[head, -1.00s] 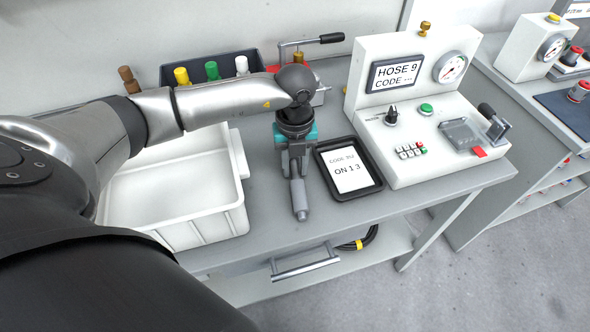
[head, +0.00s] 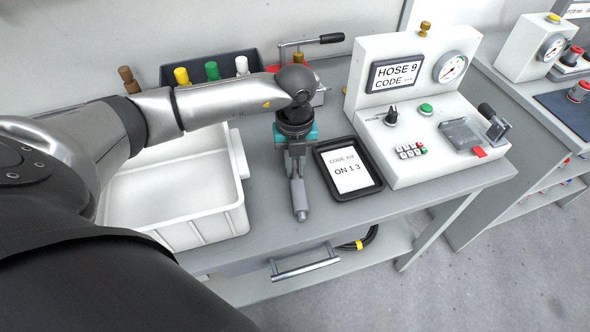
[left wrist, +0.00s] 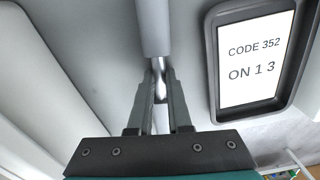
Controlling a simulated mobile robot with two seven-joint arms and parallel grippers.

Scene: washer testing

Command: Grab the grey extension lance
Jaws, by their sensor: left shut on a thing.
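The grey extension lance (head: 300,200) is on the bench between the white bin and the black tablet tray, its grey end pointing to the bench's front edge. My left gripper (head: 296,172) is over it, pointing down, and shut on it. In the left wrist view the lance (left wrist: 154,28) runs up from between the two fingers of the left gripper (left wrist: 160,90), which close on its thinner, shiny part. The rest of the lance is hidden by the gripper and wrist. My right gripper is not in view.
A white bin (head: 205,222) stands left of the gripper. A black-framed tray with a code card (head: 371,188) lies close on the right, also in the left wrist view (left wrist: 213,75). Behind are a dark rack (head: 165,80) of coloured-topped items and a white test console (head: 440,150).

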